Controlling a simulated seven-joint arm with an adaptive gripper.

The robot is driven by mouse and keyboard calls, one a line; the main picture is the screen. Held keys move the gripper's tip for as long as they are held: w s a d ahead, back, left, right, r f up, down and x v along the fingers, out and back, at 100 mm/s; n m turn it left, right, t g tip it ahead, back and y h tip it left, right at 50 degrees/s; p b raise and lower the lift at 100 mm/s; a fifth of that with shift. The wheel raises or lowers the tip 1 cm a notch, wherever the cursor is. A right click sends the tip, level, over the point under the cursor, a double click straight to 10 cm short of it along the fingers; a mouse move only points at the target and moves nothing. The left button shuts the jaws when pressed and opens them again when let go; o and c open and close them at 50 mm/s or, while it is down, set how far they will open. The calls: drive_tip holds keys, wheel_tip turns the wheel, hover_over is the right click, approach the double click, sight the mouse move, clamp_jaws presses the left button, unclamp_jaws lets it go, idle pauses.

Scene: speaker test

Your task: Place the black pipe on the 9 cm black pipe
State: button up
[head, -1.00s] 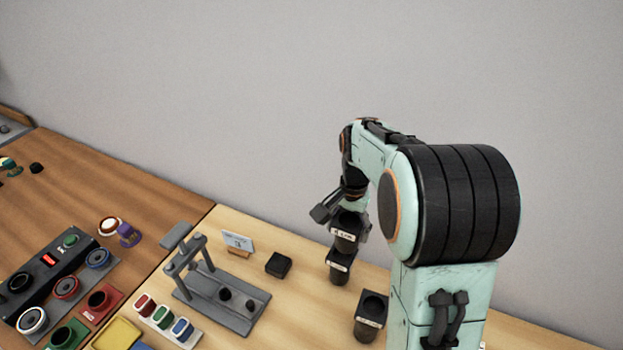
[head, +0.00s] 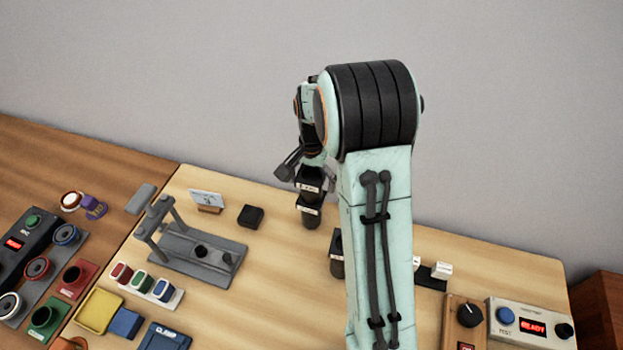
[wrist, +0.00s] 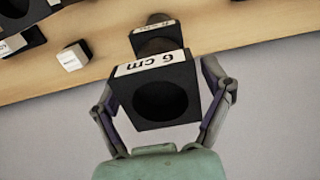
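A black square pipe (wrist: 158,95) labelled "6 cm" is between the fingers of my gripper (wrist: 163,90), which is shut on its sides. In the head view, this held pipe (head: 310,180) is upright over another black pipe (head: 311,215) on the table. The lower pipe shows behind the held one in the wrist view (wrist: 157,37); its label is partly hidden, so I cannot read its size. The two look nearly in line, but I cannot tell whether they touch. A third black pipe (head: 336,262) stands nearer, partly hidden by my arm.
A small black block (head: 250,216), a white card (head: 206,197) and a grey post fixture (head: 200,250) stand to the left. White pieces on a black base (head: 437,272) and a control box (head: 530,325) are at right. The wall is behind.

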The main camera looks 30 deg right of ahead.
wheel_tip(320, 180, up, 11)
drive_tip(key=shift+r, duration=0.75)
drive_tip(key=s+a+f+n, duration=0.1)
drive_tip(key=s+a+n, duration=0.4)
drive_tip(key=s, duration=0.7)
drive_tip(key=s+a+f+n, duration=0.1)
drive_tip(key=s+a+n, duration=0.4)
drive_tip(key=s+a, duration=0.3)
drive_tip(key=s, duration=0.4)
drive_tip(key=shift+s+y, duration=0.4)
